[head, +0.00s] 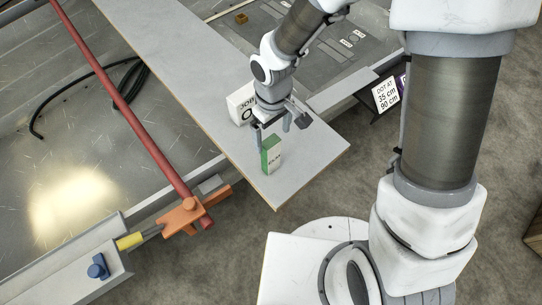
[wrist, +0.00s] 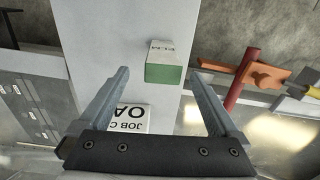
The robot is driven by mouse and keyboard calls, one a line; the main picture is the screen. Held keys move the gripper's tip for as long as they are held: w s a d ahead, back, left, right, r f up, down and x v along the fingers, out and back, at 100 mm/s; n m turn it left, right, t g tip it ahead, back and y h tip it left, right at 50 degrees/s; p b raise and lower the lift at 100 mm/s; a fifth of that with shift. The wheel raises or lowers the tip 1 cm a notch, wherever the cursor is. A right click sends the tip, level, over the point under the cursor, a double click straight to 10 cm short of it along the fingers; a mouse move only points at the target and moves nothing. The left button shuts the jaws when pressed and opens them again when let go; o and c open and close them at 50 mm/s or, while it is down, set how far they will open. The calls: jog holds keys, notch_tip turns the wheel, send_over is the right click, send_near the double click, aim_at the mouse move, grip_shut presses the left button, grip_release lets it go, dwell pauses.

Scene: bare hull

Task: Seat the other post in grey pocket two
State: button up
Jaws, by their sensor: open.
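A green and white post (head: 271,155) stands upright on the pale plank near its front end. It also shows in the wrist view (wrist: 165,68), just beyond and between the fingertips. My gripper (head: 274,128) is open and empty, just above and behind the post; its two fingers spread wide in the wrist view (wrist: 160,74). A grey panel (head: 325,62) with small white labels lies behind the plank, partly hidden by my arm. Its labelled edge shows at the left of the wrist view (wrist: 20,85). The label text and individual pockets are too small to tell.
A white job card (head: 240,104) stands on the plank (head: 205,85) beside my gripper. A sign (head: 385,94) stands right of the plank. A red bar (head: 130,110) with an orange clamp (head: 184,216) runs along the left. A small brown block (head: 241,18) lies at the back.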

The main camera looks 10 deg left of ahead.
aim_at(271, 151)
jog(key=f+b, duration=0.1)
jog(key=f, duration=0.7)
jog(key=shift+s+a+b, duration=0.1)
jog(key=shift+a+b, duration=0.1)
jog(key=shift+b, duration=0.15)
grip_shut()
